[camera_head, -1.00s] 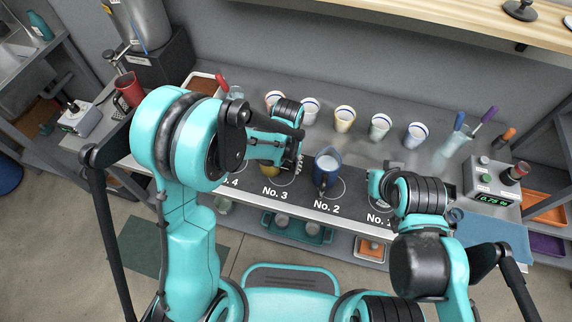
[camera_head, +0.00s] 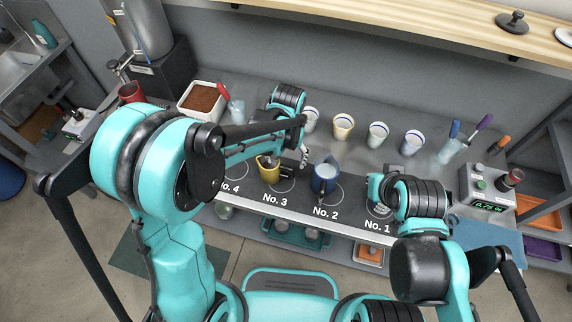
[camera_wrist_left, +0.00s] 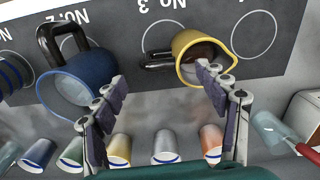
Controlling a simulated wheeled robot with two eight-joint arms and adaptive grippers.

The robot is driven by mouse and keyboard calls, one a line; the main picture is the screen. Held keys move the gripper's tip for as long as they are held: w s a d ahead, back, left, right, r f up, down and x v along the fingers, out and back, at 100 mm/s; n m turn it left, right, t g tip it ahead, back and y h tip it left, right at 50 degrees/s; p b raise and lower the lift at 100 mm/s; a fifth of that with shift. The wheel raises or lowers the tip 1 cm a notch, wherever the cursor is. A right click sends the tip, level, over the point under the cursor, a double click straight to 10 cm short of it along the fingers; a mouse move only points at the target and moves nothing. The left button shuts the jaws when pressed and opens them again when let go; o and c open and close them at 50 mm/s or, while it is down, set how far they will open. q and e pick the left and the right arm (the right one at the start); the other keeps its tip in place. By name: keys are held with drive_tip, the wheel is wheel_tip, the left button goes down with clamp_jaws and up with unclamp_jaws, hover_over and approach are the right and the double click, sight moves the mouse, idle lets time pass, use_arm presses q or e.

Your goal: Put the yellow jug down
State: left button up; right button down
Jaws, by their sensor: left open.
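The yellow jug (camera_head: 267,172) stands upright on the dark mat by the No. 3 label. In the left wrist view the yellow jug (camera_wrist_left: 193,56) has its black handle over the No. 3 circle, with its body to one side, toward the neighbouring circle. My left gripper (camera_wrist_left: 162,92) is open and empty. One finger is close to the jug's rim; I cannot tell whether it touches. In the head view my left gripper (camera_head: 303,152) is partly hidden behind its arm. My right gripper (camera_head: 378,188) is by No. 1, and its fingers are not clear.
A blue jug (camera_head: 325,178) with pale contents stands at No. 2, close to the left gripper. Several cups (camera_head: 343,126) line the back of the counter. A tray of brown grounds (camera_head: 202,98) is at the back left. A scale box (camera_head: 487,186) is at right.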

use_arm(q)
drive_tip(key=shift+r+p, duration=0.35)
drive_tip(key=shift+r, duration=1.65)
drive_tip(key=s+a+r+n+t, duration=0.1)
drive_tip(key=s+a+r+t, duration=0.6)
drive_tip(key=s+a+r, duration=0.3)
drive_tip(key=s+a, duration=0.1)
drive_tip(key=a, duration=0.2)
drive_tip(key=shift+s+a, duration=0.25)
drive_tip(key=shift+s, duration=0.15)
drive_tip(key=shift+f, duration=0.1)
wheel_tip(320, 180, down, 3)
drive_tip(key=b, duration=0.3)
drive_tip(key=shift+f, duration=0.15)
